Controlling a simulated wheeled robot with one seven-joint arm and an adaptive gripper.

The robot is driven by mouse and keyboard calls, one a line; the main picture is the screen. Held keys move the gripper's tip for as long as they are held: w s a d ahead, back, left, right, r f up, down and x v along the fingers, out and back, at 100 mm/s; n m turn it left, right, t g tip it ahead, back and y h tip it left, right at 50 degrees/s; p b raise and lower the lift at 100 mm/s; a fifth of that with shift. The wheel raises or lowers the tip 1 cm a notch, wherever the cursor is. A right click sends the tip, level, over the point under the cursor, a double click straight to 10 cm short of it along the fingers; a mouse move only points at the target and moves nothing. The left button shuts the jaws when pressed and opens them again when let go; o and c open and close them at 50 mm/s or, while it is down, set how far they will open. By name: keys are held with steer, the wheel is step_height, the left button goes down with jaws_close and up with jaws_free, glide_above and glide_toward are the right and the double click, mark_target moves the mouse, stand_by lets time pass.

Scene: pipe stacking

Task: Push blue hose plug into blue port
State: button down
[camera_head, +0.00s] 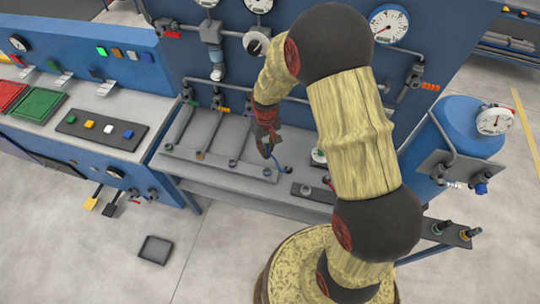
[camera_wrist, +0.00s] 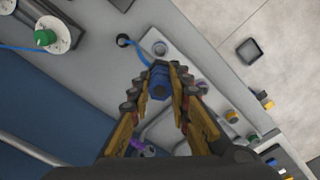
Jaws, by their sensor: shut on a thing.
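My gripper (camera_head: 266,146) is above the grey work surface in front of the blue panel, shut on the blue hose plug. In the wrist view the plug (camera_wrist: 158,82) sits between the two fingertips (camera_wrist: 160,72), its lower part hidden by the fingers. A thin blue hose (camera_wrist: 135,53) runs from the plug to a dark hole in the bench; it also shows in the head view (camera_head: 276,162). The plug appears apart from any port. I cannot tell which of the small fittings is the blue port.
A grey rail (camera_head: 220,167) carries several small fittings along the bench's front edge. A dark tray (camera_head: 155,249) lies on the floor. A blue tank (camera_head: 462,130) stands at right.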

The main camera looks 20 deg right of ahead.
steer(key=shift+f+b, duration=2.75)
steer(key=shift+f, duration=1.85)
steer(key=shift+f+b, duration=1.1)
steer(key=shift+f, duration=0.55)
steer(key=shift+r, duration=0.1)
steer(key=c, duration=1.7)
jaws_free()
steer(key=shift+o, duration=0.6)
steer(key=shift+r, duration=0.1)
step_height(320, 180, up, 12)
steer(key=shift+f, duration=0.1)
